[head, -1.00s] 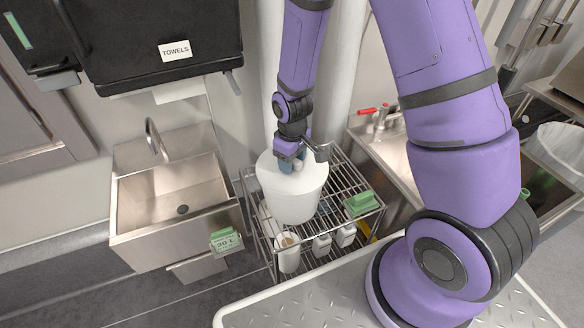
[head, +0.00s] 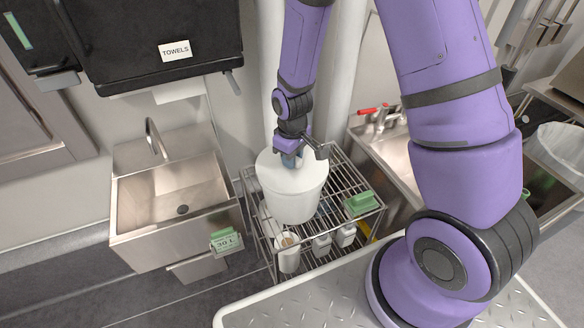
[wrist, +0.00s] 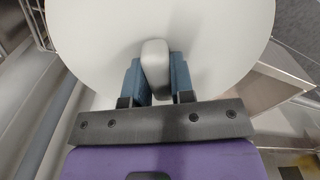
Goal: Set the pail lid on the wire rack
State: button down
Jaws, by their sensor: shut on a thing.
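The white round pail lid (head: 268,171) is on top of the white pail (head: 293,205) in the head view. In the wrist view the lid (wrist: 215,45) fills the upper middle, with a pale grip knob (wrist: 154,62) standing up from it. My gripper (head: 291,160) comes down on the lid from above. Its blue fingers (wrist: 153,82) are shut on the knob, one on each side. The pail stands on the wire rack (head: 343,178) and hides part of its top shelf. I cannot tell whether the lid touches the pail's rim.
White bottles (head: 321,245) and a white container (head: 288,254) stand on the lower shelf. A steel sink (head: 173,195) is left of the rack. Pipes (head: 345,70) rise behind it.

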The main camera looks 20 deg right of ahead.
jog(key=shift+r, duration=1.15)
